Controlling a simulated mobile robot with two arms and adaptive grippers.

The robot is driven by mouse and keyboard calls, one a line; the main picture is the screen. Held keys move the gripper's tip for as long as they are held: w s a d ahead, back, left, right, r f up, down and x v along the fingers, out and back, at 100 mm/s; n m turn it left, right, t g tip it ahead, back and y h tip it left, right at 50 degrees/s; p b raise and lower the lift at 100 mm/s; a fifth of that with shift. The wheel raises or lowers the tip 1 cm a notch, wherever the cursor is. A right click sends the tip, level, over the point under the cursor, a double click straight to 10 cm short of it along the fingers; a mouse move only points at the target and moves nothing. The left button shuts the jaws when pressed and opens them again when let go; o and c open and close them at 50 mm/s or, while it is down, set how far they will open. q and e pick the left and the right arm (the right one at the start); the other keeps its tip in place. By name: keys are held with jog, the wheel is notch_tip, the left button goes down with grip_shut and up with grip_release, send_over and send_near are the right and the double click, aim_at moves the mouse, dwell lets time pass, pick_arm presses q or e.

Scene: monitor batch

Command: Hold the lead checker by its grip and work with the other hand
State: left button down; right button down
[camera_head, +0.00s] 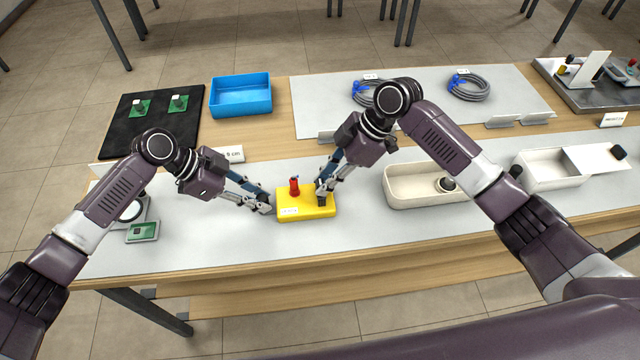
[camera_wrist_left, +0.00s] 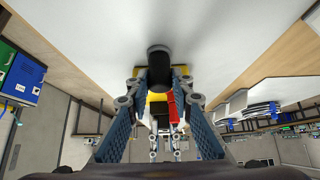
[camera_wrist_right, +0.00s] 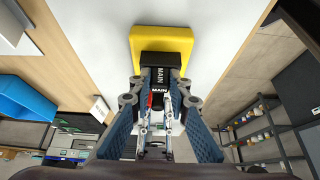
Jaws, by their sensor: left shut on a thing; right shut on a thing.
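The lead checker is a yellow box (camera_head: 287,213) lying flat on the grey mat, with a white label on its front. A red upright part (camera_head: 295,186) stands on its top, left of centre. My left gripper (camera_head: 266,207) is at the box's left side, shut on a dark round grip (camera_wrist_left: 160,65) that sticks out there. My right gripper (camera_head: 322,190) comes down over the right part of the top, shut on a black block marked MAIN (camera_wrist_right: 160,74). The fingers partly hide this block; its seating on the box cannot be made out.
A white open tray (camera_head: 400,206) with a dark round part lies right of the box. Behind are a blue bin (camera_head: 241,112), a black mat (camera_head: 125,140) with green boards, and coiled grey cables (camera_head: 483,95). A small green-screened device (camera_head: 142,232) is at the left.

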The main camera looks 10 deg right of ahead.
pick_arm(q)
jog(key=shift+w, duration=0.1)
pick_arm(e)
jog(key=shift+d+r, duration=0.1)
jog(key=shift+r, duration=0.05)
jog(key=shift+r, duration=0.1)
pick_arm(q)
jog(key=c, duration=1.6)
grip_release()
pick_arm(e)
notch_tip(320, 180, up, 6)
jog(key=shift+f, duration=0.15)
pick_arm(q)
jog(key=v, duration=1.2)
